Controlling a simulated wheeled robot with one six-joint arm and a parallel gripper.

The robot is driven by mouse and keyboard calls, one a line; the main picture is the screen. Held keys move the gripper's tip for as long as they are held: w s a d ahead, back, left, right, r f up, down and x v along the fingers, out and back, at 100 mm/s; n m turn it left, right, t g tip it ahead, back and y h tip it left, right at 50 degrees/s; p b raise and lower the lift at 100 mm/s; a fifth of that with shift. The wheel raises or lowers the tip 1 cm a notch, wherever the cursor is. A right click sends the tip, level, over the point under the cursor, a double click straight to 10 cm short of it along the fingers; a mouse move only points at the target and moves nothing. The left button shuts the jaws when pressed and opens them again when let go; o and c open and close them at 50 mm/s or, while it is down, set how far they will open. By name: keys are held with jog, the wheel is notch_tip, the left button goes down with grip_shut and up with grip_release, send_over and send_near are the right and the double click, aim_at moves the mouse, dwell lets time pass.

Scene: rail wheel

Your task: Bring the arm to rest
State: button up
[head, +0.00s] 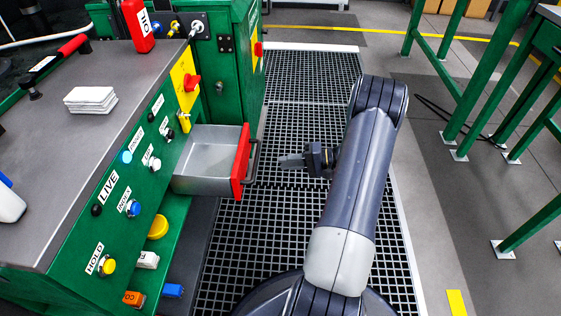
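My arm (358,185) rises from its base at the bottom and bends at an elbow near the top centre. My gripper (293,161) points left over the grating, to the right of the open drawer's red front. A gap shows between the gripper and the drawer handle. The gripper seems to hold nothing. Its fingers overlap from this angle, so I cannot tell whether they are open or shut.
The grey drawer (208,185) sticks out of the green bench (70,240). A red oil container (137,25) and white stack (91,99) are on top. Green table legs (470,80) stand right. The grated floor (305,75) behind is clear.

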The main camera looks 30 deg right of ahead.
aim_at(254, 164)
jog(key=b+x, duration=0.2)
jog(key=x, duration=0.8)
jog(key=shift+b, duration=0.3)
jog(key=shift+w+a, duration=0.3)
jog(key=shift+a, duration=0.15)
